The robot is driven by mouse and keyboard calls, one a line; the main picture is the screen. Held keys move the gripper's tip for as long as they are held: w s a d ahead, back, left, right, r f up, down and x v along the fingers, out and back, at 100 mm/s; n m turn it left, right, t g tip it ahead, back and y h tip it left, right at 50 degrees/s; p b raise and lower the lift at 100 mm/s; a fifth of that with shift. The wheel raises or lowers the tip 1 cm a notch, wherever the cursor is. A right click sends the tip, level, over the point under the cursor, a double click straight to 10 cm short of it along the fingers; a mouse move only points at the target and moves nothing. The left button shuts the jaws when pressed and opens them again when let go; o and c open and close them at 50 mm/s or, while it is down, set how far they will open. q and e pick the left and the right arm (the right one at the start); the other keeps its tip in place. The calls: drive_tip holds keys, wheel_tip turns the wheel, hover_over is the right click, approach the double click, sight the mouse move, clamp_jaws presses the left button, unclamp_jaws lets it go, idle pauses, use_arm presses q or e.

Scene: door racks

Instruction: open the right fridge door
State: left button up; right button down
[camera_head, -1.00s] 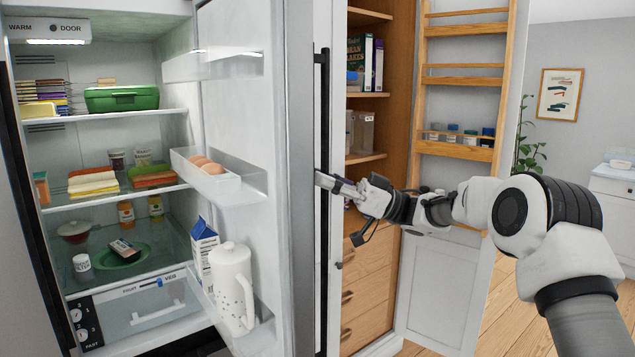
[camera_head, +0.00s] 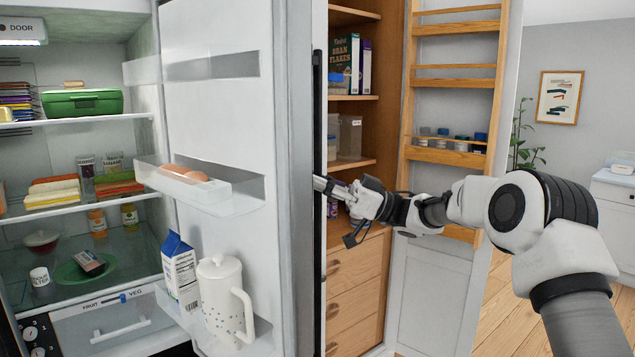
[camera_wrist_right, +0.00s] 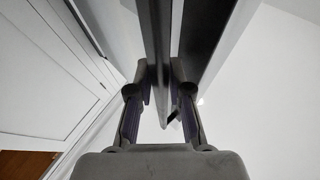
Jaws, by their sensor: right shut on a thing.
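The right fridge door (camera_head: 215,120) stands open in the head view, with its white inner face and clear bins facing me. Its long black vertical handle (camera_head: 319,110) runs along the outer side, near the door's edge. My right gripper (camera_head: 322,184) is shut on this handle at about mid-height. In the right wrist view, the handle bar (camera_wrist_right: 163,40) passes between the two fingers of the gripper (camera_wrist_right: 162,85). My left gripper is not in view.
The door bins hold eggs (camera_head: 186,172), a milk carton (camera_head: 180,270) and a white jug (camera_head: 222,300). Fridge shelves with food (camera_head: 75,225) are at left. A wooden pantry (camera_head: 350,215) with an open racked door (camera_head: 455,90) stands behind my right arm. Floor shows at lower right.

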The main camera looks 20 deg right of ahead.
drive_tip(key=c, duration=1.1)
unclamp_jaws()
drive_tip(key=v, duration=1.2)
drive_tip(key=shift+d, duration=0.1)
